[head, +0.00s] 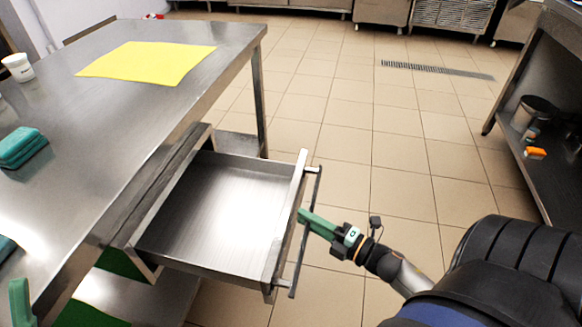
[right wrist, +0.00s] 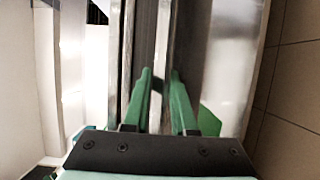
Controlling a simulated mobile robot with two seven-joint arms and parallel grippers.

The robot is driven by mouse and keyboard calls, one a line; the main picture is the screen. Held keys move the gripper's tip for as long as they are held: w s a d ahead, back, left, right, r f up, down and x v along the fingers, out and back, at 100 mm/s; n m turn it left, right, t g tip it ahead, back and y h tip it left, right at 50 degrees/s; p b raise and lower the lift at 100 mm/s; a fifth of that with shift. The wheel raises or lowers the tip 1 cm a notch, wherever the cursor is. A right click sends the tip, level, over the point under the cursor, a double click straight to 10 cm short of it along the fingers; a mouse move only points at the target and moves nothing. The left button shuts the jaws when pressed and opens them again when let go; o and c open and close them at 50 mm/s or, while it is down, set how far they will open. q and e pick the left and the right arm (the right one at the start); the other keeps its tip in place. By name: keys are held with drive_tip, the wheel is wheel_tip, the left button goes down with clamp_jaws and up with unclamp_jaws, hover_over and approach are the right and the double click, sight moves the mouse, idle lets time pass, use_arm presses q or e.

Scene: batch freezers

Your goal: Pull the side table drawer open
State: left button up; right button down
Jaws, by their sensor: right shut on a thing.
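The side table (head: 215,60) is steel and stands at the left in the head view. Its drawer (head: 215,205) is out from under the top, and its bare, empty inside shows. A bar handle (head: 309,210) runs along the drawer front. My right gripper (head: 303,216) is shut on this handle. In the right wrist view, its two green fingers (right wrist: 161,95) lie either side of the handle bar. A green finger of my left gripper (head: 20,302) shows at the lower left corner of the head view; its opening cannot be told.
A yellow sheet (head: 150,62), a white cup (head: 18,67) and teal folded cloths (head: 22,147) lie on the tabletop. A shelf unit (head: 545,160) stands at the right. The tiled floor (head: 340,110) between is clear.

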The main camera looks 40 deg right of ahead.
drive_tip(key=shift+s+d, duration=0.2)
drive_tip(key=c, duration=0.7)
unclamp_jaws()
drive_tip(key=shift+s, duration=0.1)
use_arm(q)
drive_tip(key=w+f+n+y+p, duration=0.1)
drive_tip(key=w+f+n+y, duration=0.3)
drive_tip(key=f+y, duration=0.1)
drive_tip(key=shift+w+a+f+g+p, duration=0.3)
drive_tip(key=shift+a, duration=0.1)
use_arm(e)
drive_tip(key=v, duration=1.2)
drive_tip(key=shift+s+d, duration=0.1)
drive_tip(key=shift+s, duration=0.05)
